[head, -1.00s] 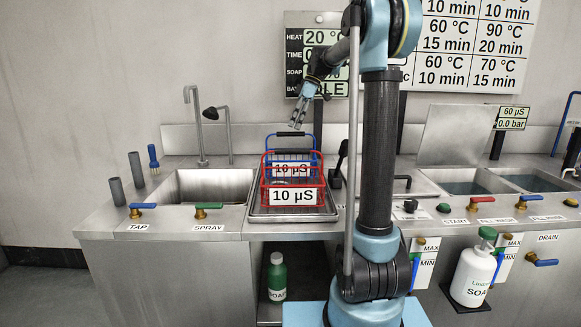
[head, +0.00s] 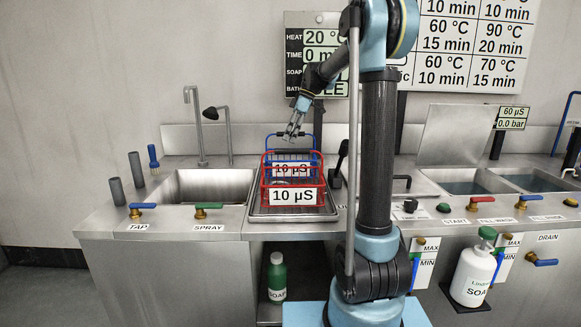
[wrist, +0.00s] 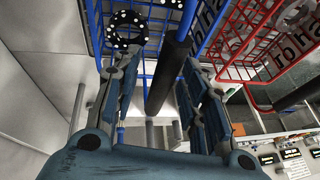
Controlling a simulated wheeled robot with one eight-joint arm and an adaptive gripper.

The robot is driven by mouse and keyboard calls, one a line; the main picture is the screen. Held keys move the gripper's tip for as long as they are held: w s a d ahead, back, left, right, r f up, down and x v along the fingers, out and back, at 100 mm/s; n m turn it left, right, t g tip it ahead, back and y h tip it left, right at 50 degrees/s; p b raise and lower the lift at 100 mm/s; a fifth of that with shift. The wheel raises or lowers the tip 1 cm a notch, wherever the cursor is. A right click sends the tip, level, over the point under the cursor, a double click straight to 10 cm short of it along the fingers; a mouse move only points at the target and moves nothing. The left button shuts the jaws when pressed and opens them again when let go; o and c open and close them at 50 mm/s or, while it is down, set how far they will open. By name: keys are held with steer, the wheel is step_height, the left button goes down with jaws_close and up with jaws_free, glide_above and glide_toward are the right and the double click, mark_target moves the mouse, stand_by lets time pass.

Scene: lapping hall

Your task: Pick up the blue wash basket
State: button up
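The blue wash basket (head: 290,169) stands on the metal drain tray (head: 262,213), partly hidden behind the red basket (head: 294,196). Its blue wires (wrist: 95,25) also fill the upper middle of the wrist view. My gripper (head: 293,136) is at the top of the blue basket, at its raised handle. In the wrist view my gripper (wrist: 163,85) has its two fingers apart, with the basket's dark handle bar (wrist: 172,72) running between them. I see gaps on both sides of the bar. A black ring with white dots (wrist: 127,28) shows at the blue basket.
The red basket stands close in front, and at the right in the wrist view (wrist: 262,50). A sink (head: 205,187) lies to the left, with a tall faucet (head: 196,125) behind. A dark lever (head: 340,160) stands just right of the tray.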

steer(key=shift+f, duration=0.2)
stand_by(0.3)
jaws_close()
